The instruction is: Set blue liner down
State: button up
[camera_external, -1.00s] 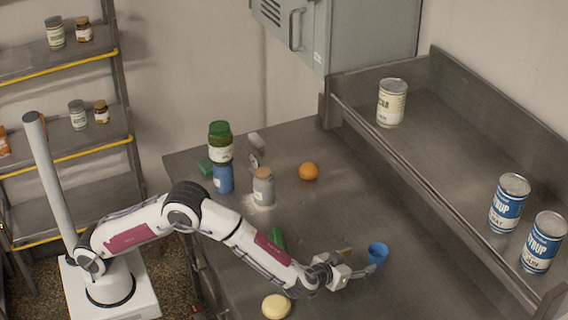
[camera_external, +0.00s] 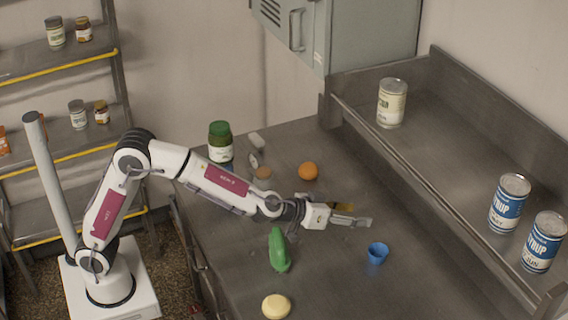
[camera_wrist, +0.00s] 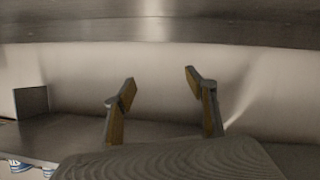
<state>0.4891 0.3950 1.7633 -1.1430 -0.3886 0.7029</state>
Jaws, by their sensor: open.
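The blue liner (camera_external: 377,253), a small open cup shape, stands on the steel worktop in the external view. My gripper (camera_external: 362,221) is above and behind it, clear of it, and points to the right. In the wrist view my gripper (camera_wrist: 158,84) shows two fingers spread wide with nothing between them. The liner does not show in the wrist view.
On the worktop (camera_external: 330,280) are a green bottle (camera_external: 278,250), a pale yellow round thing (camera_external: 276,306), an orange (camera_external: 308,171) and a green-lidded jar (camera_external: 220,143). A raised shelf at right holds several cans, including a blue one (camera_external: 509,204).

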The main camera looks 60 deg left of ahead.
jog(key=s+a+r+m+g+h, duration=0.2)
jog(key=s+a+r, duration=0.15)
jog(key=s, duration=0.45)
jog(key=s+a+r+m+g+h, duration=0.1)
jog(key=s+a+r, duration=0.3)
jog(key=s, duration=0.5)
jog(key=s+a+f+g+y, duration=0.1)
jog(key=s+a+f, duration=0.2)
jog(key=s+a, duration=0.3)
jog(key=s+a+f+g+y, duration=0.2)
jog(key=s+a+f, duration=0.2)
jog(key=s, duration=0.8)
jog(key=s+a+f+n+g+y, duration=0.1)
jog(key=s+a+f, duration=0.3)
jog(key=s+a, duration=0.4)
jog(key=shift+s+g, duration=0.5)
jog(key=shift+s, duration=0.6)
